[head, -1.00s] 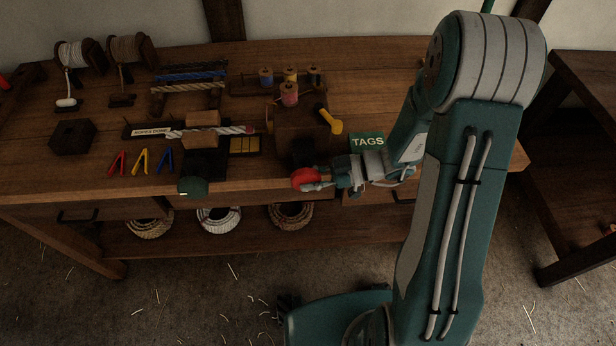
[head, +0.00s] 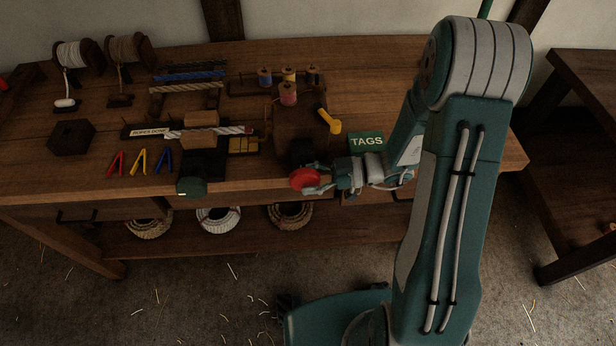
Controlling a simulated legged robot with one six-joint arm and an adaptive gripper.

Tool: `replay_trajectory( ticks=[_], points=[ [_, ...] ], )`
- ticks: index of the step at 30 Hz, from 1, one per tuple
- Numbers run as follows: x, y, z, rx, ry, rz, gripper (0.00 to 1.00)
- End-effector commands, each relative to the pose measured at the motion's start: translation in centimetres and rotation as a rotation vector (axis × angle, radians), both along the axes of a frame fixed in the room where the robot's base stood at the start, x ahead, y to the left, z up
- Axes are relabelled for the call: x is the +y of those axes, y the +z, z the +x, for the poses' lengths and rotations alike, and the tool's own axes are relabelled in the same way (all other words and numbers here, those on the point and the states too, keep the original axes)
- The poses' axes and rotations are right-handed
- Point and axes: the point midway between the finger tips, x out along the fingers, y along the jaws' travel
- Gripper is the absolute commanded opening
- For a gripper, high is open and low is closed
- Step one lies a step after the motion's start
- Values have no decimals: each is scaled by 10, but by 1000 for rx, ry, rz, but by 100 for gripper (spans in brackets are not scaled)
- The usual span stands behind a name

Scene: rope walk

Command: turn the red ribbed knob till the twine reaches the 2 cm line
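The red ribbed knob (head: 303,180) sits at the bench's front edge, below a dark brown block device (head: 298,122). My gripper (head: 317,181) reaches it from the right. Its fingers are spread, one above and one below the knob's right side, with the red face showing between them. I cannot tell whether either finger touches it. A spool of pink twine (head: 288,94) stands on top of the block. The twine's end and the 2 cm line are too small and dark to make out.
A green TAGS box (head: 366,142) stands just behind my gripper. A yellow handle (head: 329,121) sticks out from the block's right. A dark green knob (head: 191,187) is to the left, below a striped rope (head: 205,132). Rope coils (head: 219,219) lie on the lower shelf.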

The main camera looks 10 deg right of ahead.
Motion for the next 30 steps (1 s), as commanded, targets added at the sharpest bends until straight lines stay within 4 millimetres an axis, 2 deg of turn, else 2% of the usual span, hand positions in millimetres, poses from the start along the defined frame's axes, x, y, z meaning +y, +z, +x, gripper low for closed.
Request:
replay_trajectory(
  ticks=[7,11,24,30],
  points=[
    [0,1,-1,0,2,2,69],
    [-10,2,0,0,0,2,69],
    [-96,12,-2,-1,-4,0,69],
    [-116,15,-3,1,0,0,69]
  ],
)
